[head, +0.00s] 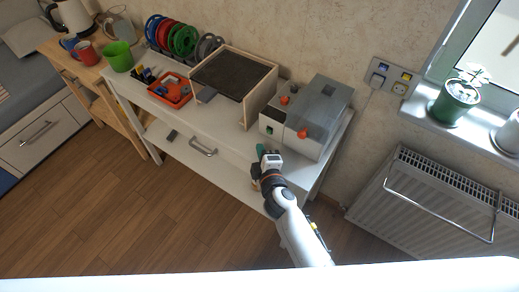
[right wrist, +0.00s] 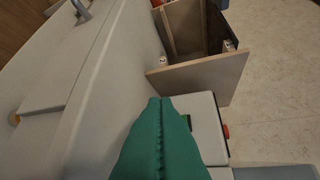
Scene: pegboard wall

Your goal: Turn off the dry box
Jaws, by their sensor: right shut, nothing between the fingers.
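The dry box (head: 325,115) is a grey and white box with a translucent grey lid and orange knobs, at the right end of the white table. A small green switch (head: 269,130) shows on its front left part. My right gripper (head: 261,149) is just in front of the box, its green fingers shut and empty. In the right wrist view the shut green fingers (right wrist: 162,103) cover part of the white box (right wrist: 207,112); a red and black part (right wrist: 226,131) shows on it. I cannot tell whether the fingers touch it. My left gripper is out of view.
A wooden open-front enclosure (head: 258,103) stands left of the box; it also shows in the right wrist view (right wrist: 198,77). An orange tray (head: 171,91) and filament spools (head: 183,40) are further left. Wall sockets (head: 378,79) and a radiator (head: 440,200) are on the right.

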